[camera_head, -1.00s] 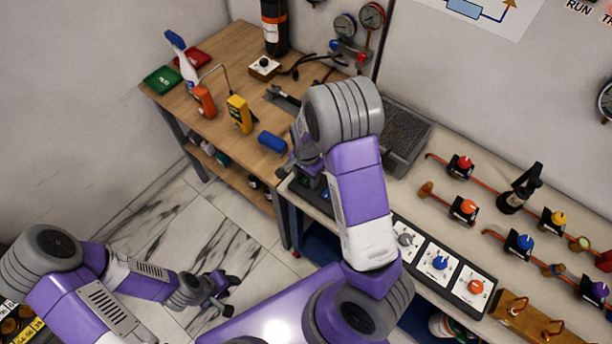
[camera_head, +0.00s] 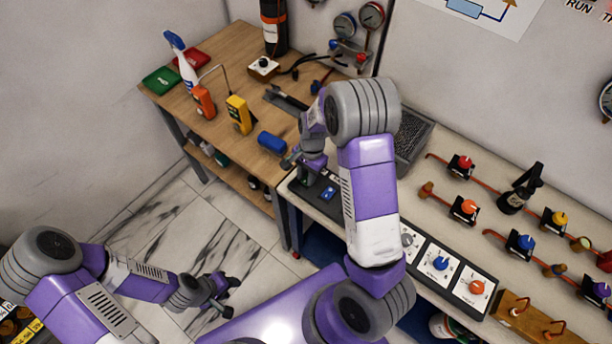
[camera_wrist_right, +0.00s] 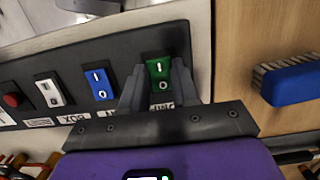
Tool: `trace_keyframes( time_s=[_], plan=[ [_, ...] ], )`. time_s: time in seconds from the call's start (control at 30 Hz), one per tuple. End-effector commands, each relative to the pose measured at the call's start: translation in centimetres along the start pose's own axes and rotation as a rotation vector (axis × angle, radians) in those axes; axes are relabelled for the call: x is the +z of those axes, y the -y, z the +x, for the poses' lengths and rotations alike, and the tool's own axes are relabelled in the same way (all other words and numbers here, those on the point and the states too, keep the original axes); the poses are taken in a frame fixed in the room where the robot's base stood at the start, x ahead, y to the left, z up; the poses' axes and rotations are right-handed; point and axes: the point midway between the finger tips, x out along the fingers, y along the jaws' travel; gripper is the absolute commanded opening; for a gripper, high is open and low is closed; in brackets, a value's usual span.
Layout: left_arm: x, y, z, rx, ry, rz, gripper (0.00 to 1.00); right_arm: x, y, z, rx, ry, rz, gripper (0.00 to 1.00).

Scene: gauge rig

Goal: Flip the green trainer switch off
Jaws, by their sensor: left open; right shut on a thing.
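The green trainer switch (camera_wrist_right: 158,84), marked I and O, is at the end of a dark switch panel (camera_wrist_right: 70,64) in the right wrist view. My right gripper (camera_wrist_right: 158,70) has one finger on each side of it and is shut on it. I cannot tell which way the rocker is tipped. In the head view my right arm mostly hides the switch. My left gripper (camera_head: 221,295) is open and empty over the floor at the lower left, far from the panel.
A blue switch (camera_wrist_right: 99,84), a white switch (camera_wrist_right: 49,92) and a red button (camera_wrist_right: 11,100) sit in the same row. A blue brush (camera_wrist_right: 291,82) lies on the adjoining wooden bench (camera_head: 215,60). Knob panels (camera_head: 440,263) line the bench front to the right.

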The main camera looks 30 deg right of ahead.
Motion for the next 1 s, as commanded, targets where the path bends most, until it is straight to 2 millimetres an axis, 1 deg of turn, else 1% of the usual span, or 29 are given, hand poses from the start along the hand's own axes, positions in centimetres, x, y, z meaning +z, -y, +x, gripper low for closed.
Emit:
trace_keyframes(
  time_s=[0.03, 0.2, 0.53, 0.57, 0.7, 0.73, 1.0],
  plan=[
    [0.00, 0.06, 0.18, 0.000, 0.000, 0.000, 0.43, -0.28, -0.11, 0.15, 0.000, 0.030, 0.007, 0.00],
    [-0.01, 0.11, 0.30, 0.000, 0.000, 0.000, 0.43, -0.34, -0.06, 0.01, 0.000, 0.099, 0.003, 0.00],
    [-0.01, 0.11, 0.29, 0.000, 0.000, 0.000, 0.43, -0.29, -0.06, -0.07, 0.000, 0.111, 0.001, 0.00],
    [-0.01, 0.11, 0.29, 0.000, 0.000, 0.000, 0.43, -0.29, -0.06, -0.07, 0.000, 0.111, 0.001, 0.31],
    [-0.01, 0.11, 0.28, 0.000, 0.000, 0.000, 0.43, -0.30, -0.05, -0.08, -0.001, 0.110, 0.000, 0.53],
    [-0.01, 0.11, 0.28, 0.000, 0.000, 0.000, 0.43, -0.30, -0.04, -0.08, -0.001, 0.110, 0.000, 0.55],
    [-0.01, 0.10, 0.26, 0.000, 0.000, 0.000, 0.43, -0.32, -0.01, -0.20, -0.002, 0.109, 0.000, 0.55]
  ],
)
